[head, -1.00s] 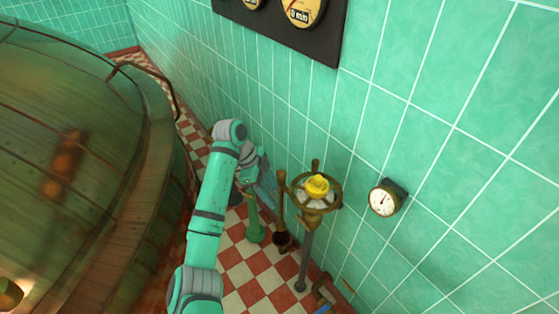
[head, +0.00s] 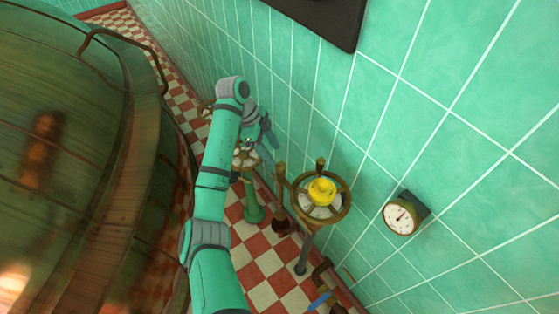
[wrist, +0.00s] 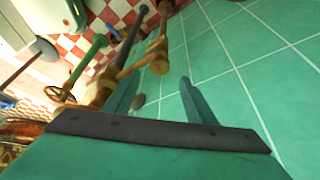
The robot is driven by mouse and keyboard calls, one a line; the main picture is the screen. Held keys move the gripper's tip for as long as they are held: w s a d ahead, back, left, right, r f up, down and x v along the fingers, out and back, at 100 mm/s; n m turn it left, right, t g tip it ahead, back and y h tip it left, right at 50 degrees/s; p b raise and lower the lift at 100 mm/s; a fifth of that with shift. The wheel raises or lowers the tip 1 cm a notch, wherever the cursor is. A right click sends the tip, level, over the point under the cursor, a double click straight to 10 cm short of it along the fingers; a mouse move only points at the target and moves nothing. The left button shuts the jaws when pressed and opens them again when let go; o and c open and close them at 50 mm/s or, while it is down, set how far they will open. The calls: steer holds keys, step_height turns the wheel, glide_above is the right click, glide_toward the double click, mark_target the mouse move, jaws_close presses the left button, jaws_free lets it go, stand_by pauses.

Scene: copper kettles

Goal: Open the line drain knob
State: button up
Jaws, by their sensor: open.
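No label shows, so I cannot tell for sure which part is the line drain knob. A yellow knob (head: 322,190) sits at the hub of a brass handwheel (head: 345,205) on a grey post, by the tiled wall. My gripper (head: 266,135) is left of and beyond this wheel, partly hidden by my arm. In the wrist view my gripper (wrist: 160,100) is open and empty, with its two fingers spread apart. A brass-coloured rounded end (wrist: 160,66) on a pipe or handle shows beyond the fingers, apart from them.
A green post (head: 251,198) with a wheel and a brown lever-like post (head: 281,200) stand left of the handwheel. A gauge (head: 401,217) is on the wall at right. A large copper vessel (head: 80,170) fills the left. Checkered floor (head: 262,265) lies between.

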mark_target(280, 166)
steer(key=x, duration=0.6)
steer(key=shift+d+f, duration=0.1)
steer(key=shift+f, duration=0.25)
steer(key=shift+c, duration=0.5)
steer(key=c, duration=0.9)
